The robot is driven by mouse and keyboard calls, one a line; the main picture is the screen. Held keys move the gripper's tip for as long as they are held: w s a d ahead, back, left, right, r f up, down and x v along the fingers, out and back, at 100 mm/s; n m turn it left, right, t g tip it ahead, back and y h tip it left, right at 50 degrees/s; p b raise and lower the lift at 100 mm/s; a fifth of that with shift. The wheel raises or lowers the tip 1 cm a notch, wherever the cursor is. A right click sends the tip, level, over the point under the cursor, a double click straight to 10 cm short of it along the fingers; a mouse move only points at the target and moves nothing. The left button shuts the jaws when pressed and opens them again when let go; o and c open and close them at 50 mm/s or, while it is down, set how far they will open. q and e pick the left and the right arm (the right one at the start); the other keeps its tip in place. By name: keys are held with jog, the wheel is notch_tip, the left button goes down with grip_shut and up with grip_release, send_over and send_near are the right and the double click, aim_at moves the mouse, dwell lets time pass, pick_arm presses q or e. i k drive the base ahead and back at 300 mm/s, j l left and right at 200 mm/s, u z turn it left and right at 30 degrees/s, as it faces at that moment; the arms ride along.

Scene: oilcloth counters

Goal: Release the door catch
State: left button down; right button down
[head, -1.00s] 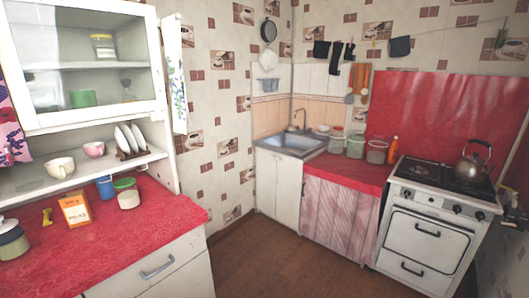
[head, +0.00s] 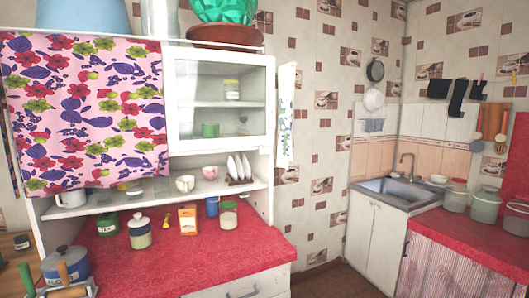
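No door catch can be made out for certain in the head view. A white hutch with a glass-fronted upper cabinet (head: 222,143) stands at centre left, and its glass front looks shut. A white door (head: 364,237) under the sink also looks shut, as does a ribbed pinkish door (head: 450,270) beside it. The cabinet drawer with a metal handle (head: 242,293) is cut off at the bottom edge. Neither of my grippers is in view.
The red oilcloth counter (head: 225,258) bears an orange box (head: 188,220), jars and a blue mug. A blue pot (head: 66,265) stands at lower left. A floral curtain (head: 85,110) covers the hutch's left part. Some brown floor shows at lower centre right.

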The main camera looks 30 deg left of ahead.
aim_at(267, 150)
jog(key=i+j, duration=0.1)
jog(key=j, duration=0.3)
jog(key=i+j, duration=0.1)
jog(key=j, duration=0.3)
jog(key=i+j+u, duration=0.1)
jog(key=j, duration=0.3)
jog(key=i+j, duration=0.15)
jog(key=j, duration=0.25)
